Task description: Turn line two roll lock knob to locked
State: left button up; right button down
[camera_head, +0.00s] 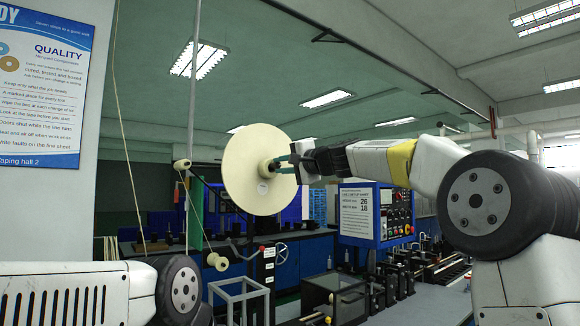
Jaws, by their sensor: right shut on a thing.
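A large cream tape roll (245,155) hangs upright on a spindle at the middle of the view. A small dark roll lock knob (268,168) sticks out of its hub toward the right. My right gripper (278,164) reaches in from the right, with its teal fingers closed around the knob. The fingers partly hide the knob, and its locked or unlocked marking cannot be read. Part of my left arm shows at the lower left; its gripper is out of view.
A blue control panel (378,214) with buttons and a white sheet stands right of the roll. Small guide rollers (217,261), a tape strand and a green post (195,213) are to its left. A grey metal frame (240,296) and black machine parts are below.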

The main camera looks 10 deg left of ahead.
jog(key=shift+f+m, duration=0.1)
jog(key=shift+m, duration=2.2)
jog(key=c, duration=1.3)
grip_release()
jog(key=shift+d, duration=0.1)
jog(key=v, duration=0.7)
jog(key=shift+s+d, duration=0.25)
